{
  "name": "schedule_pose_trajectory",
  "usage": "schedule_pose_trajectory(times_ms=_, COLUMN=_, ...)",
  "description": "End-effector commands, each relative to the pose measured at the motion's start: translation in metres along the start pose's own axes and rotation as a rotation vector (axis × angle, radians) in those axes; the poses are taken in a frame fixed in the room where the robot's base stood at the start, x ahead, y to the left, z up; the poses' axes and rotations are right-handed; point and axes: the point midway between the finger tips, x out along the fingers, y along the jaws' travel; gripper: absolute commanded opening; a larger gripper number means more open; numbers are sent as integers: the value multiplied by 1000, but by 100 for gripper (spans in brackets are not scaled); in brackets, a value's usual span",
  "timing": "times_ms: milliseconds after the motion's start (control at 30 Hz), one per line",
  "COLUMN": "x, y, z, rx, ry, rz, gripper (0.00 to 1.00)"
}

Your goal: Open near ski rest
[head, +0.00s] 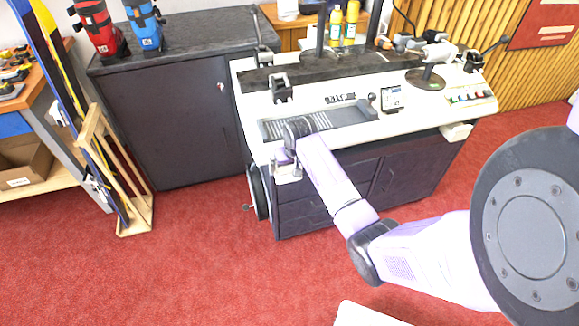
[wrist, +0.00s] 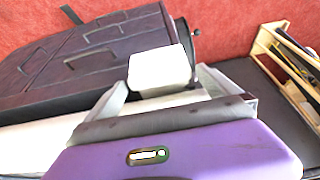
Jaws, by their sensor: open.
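A white block at the bench's left front edge, which I take to be the near ski rest, shows in the wrist view (wrist: 160,68). In the head view it is mostly hidden by my gripper (head: 288,170), and I cannot tell its outline there. In the wrist view my gripper (wrist: 167,88) is open, with one pale finger on each side of the block. I cannot tell whether either finger touches it. A similar white block (head: 456,131) sticks out at the bench's right front edge.
The white-topped bench (head: 345,146) carries black clamps (head: 282,90), a grey grooved plate and a small screen (head: 392,98). A round wheel (head: 258,192) is on its left side. A dark cabinet (head: 185,125) and wooden ski rack (head: 135,218) stand left.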

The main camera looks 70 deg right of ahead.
Motion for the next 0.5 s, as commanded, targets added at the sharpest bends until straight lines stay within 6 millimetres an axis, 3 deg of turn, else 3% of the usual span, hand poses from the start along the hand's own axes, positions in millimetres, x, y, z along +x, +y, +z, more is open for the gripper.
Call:
schedule_pose_trajectory(times_ms=233, x=1, y=0, z=0, rx=0, ry=1, rz=0, gripper=100)
schedule_pose_trajectory(times_ms=500, x=1, y=0, z=0, rx=0, ry=1, rz=0, gripper=49)
